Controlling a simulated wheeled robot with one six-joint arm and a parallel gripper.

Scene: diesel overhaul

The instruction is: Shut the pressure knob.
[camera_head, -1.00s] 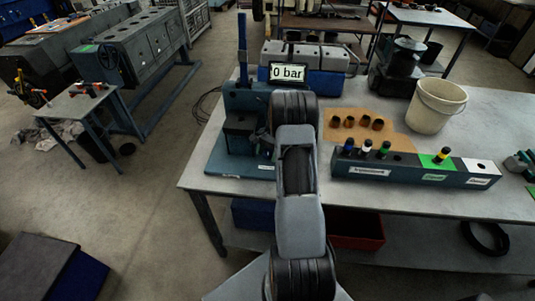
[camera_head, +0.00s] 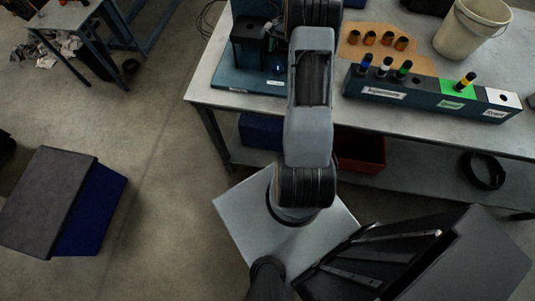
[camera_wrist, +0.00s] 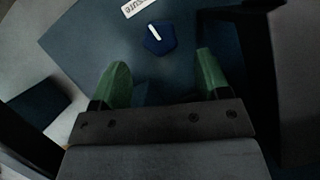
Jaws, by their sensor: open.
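The pressure knob (camera_wrist: 160,40) is a dark blue, many-sided knob with a white pointer line, on a dark blue plate (camera_wrist: 85,38) in the wrist view. The pointer slants from upper left to lower right. A white label (camera_wrist: 142,6) lies just beyond it, partly cut off. My gripper (camera_wrist: 162,60) is open, with two green fingers apart and nothing between them. The knob lies beyond the fingertips, roughly between their lines. In the head view, the knob (camera_head: 278,68) is small, on the front of the blue stand (camera_head: 232,80); my arm hides much of that area.
The workbench (camera_head: 205,75) holds a blue rack (camera_head: 430,96) with coloured-top pieces, several brown cups (camera_head: 386,39) on a mat, and a white bucket (camera_head: 470,30). A red bin (camera_head: 360,150) sits below. Open floor lies left of the bench.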

